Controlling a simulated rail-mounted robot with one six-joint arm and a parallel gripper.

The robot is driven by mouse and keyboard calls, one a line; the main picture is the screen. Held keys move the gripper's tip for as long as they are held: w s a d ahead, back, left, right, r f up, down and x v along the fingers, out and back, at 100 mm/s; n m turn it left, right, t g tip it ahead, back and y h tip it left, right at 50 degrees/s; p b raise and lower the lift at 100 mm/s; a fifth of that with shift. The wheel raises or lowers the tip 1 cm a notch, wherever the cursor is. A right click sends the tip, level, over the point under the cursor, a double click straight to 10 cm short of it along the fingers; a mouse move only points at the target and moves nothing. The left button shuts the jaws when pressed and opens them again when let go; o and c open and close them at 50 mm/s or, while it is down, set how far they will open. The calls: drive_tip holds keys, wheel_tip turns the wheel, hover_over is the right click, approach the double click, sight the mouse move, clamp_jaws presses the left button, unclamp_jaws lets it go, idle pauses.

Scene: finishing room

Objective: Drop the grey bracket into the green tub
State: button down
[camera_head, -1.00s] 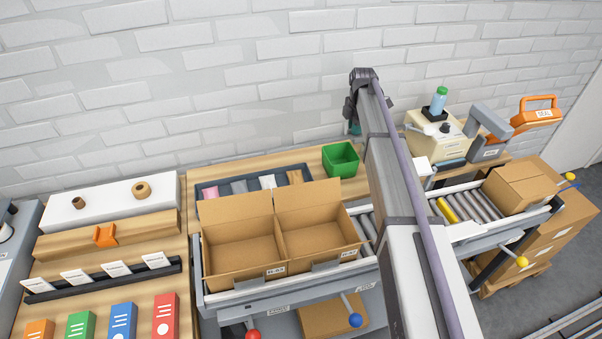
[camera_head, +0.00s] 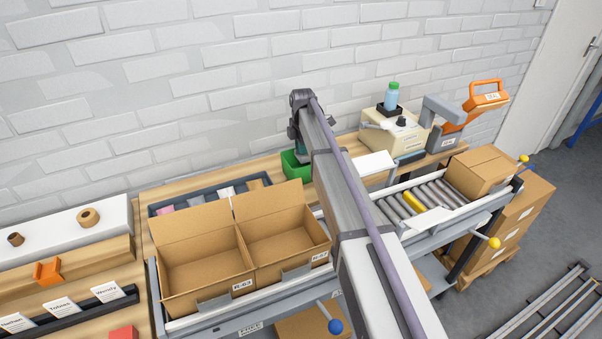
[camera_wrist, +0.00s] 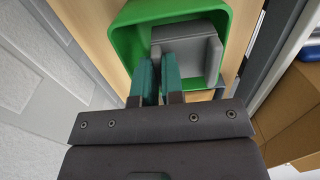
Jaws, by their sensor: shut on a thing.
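The green tub (camera_head: 293,163) stands on the wooden bench at the back, partly hidden behind my arm in the head view. In the wrist view the green tub (camera_wrist: 128,42) opens below my gripper. The grey bracket (camera_wrist: 203,52) shows within the tub's outline there, at the tips of my teal fingers. My gripper (camera_wrist: 158,75) is shut on the bracket, at its left side in the picture. How high the bracket is above the tub floor is hard to tell. In the head view my arm hides the bracket.
A dark shallow tray (camera_head: 208,195) with small parts lies left of the tub. Two open cardboard boxes (camera_head: 205,262) stand in front on the conveyor. A cream machine (camera_head: 395,135) stands to the right. The brick wall (camera_head: 190,70) is close behind the bench.

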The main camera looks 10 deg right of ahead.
drive_tip(key=shift+r, duration=0.1)
drive_tip(key=c, duration=1.2)
unclamp_jaws()
drive_tip(key=shift+o, duration=0.2)
wheel_tip(320, 180, up, 11)
drive_tip(key=p, duration=1.1)
